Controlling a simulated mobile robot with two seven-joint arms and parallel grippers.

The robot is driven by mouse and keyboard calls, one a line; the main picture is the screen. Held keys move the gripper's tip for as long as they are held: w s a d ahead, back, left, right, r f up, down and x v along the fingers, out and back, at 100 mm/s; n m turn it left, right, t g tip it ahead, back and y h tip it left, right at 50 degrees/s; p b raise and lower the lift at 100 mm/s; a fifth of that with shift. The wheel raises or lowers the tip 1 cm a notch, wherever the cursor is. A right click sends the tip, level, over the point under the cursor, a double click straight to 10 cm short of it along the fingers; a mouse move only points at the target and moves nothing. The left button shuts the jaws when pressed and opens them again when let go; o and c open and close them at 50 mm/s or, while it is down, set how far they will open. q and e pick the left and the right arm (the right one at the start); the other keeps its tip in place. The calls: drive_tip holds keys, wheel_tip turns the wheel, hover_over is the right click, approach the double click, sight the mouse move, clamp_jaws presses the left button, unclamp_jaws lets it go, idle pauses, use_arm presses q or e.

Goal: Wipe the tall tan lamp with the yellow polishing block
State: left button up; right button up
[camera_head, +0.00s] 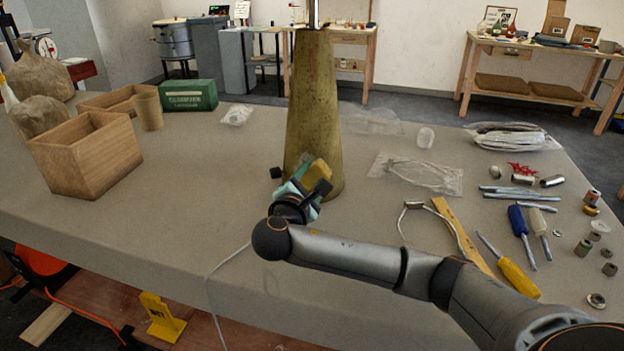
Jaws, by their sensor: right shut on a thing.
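The tall tan lamp (313,95) stands upright on the grey table, near its middle. It is a tapering column, wider at the bottom, with a thin rod at its top. My right gripper (308,182) is at the lamp's lower front and shut on the yellow polishing block (317,174). The block overlaps the lamp's lower part in the picture; I cannot tell whether it touches. My right arm reaches in from the lower right and hides some of the table. My left gripper is not in view.
A wooden box (86,160) and a green box (188,96) stand at the left. Screwdrivers (517,222), metal rods and small parts lie at the right. Plastic bags (420,172) lie right of the lamp. A white cord (222,265) hangs over the front edge.

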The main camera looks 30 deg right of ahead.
drive_tip(key=shift+w+d, duration=0.2)
drive_tip(key=shift+d, duration=0.1)
drive_tip(key=shift+w+d+f, duration=0.15)
drive_tip(key=shift+w+d, duration=0.25)
drive_tip(key=shift+d, duration=0.05)
idle(0.4)
drive_tip(key=shift+w+a, duration=0.1)
drive_tip(key=shift+w+a+p, duration=0.35)
drive_tip(key=shift+w+a, duration=0.75)
drive_tip(key=shift+w, duration=0.05)
drive_tip(key=shift+w+a, duration=0.95)
drive_tip(key=shift+w, duration=0.3)
drive_tip(key=shift+w+a, duration=0.1)
drive_tip(key=shift+w, duration=0.1)
drive_tip(key=shift+p, duration=0.6)
drive_tip(key=shift+s+d+r+p, duration=0.25)
drive_tip(key=shift+s+d+p, duration=0.2)
drive_tip(key=shift+p, duration=0.3)
drive_tip(key=shift+s+d+f+p, duration=0.2)
drive_tip(key=shift+s+d+p, duration=0.45)
drive_tip(key=shift+s+p, duration=0.35)
